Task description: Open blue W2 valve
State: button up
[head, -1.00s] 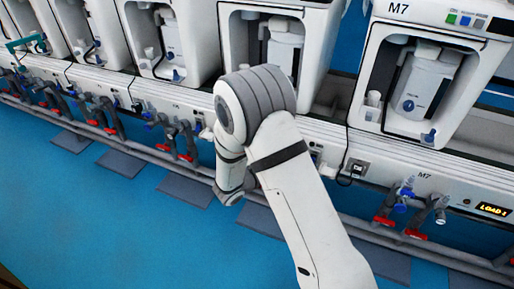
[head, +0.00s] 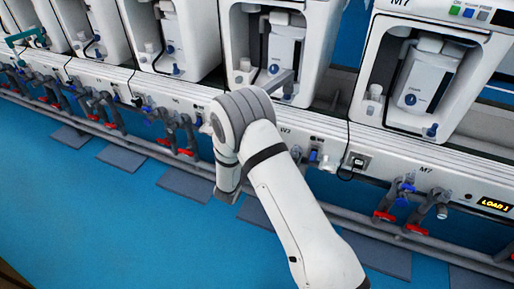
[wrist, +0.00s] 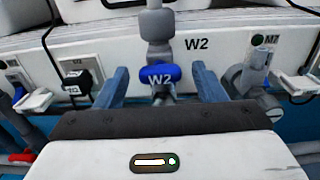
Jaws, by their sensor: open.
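The blue W2 valve handle (wrist: 160,74) shows near the middle of the wrist view, with "W2" in white on it. My gripper (wrist: 162,84) is open, with one blue finger on each side of the handle. There are visible gaps between the fingers and the handle, and I cannot tell the depth. In the head view my arm hides the valve and my gripper, while part of the W2 label shows beside the arm.
A grey valve fitting (wrist: 252,75) stands close on the right under the M7 label. A black plug (wrist: 78,80) and cable are on the left. Red-handled taps (head: 385,214) and a horizontal pipe line the bench front. Blue floor (head: 100,220) is clear in front.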

jog(key=shift+w, duration=0.1)
jog(key=c, duration=0.9)
jog(key=shift+d, duration=0.35)
jog(key=shift+c, duration=0.4)
jog(key=shift+a, duration=0.2)
jog(key=shift+r+n+p, duration=0.1)
jog(key=shift+n+p, duration=0.25)
jog(key=shift+n, duration=0.05)
jog(key=n+p, duration=0.2)
jog(key=shift+a+n, duration=0.1)
jog(key=shift+n, duration=0.3)
jog(key=n+p, duration=0.2)
jog(key=n, duration=0.3)
jog(key=shift+p, duration=0.35)
jog(key=shift+n, duration=0.3)
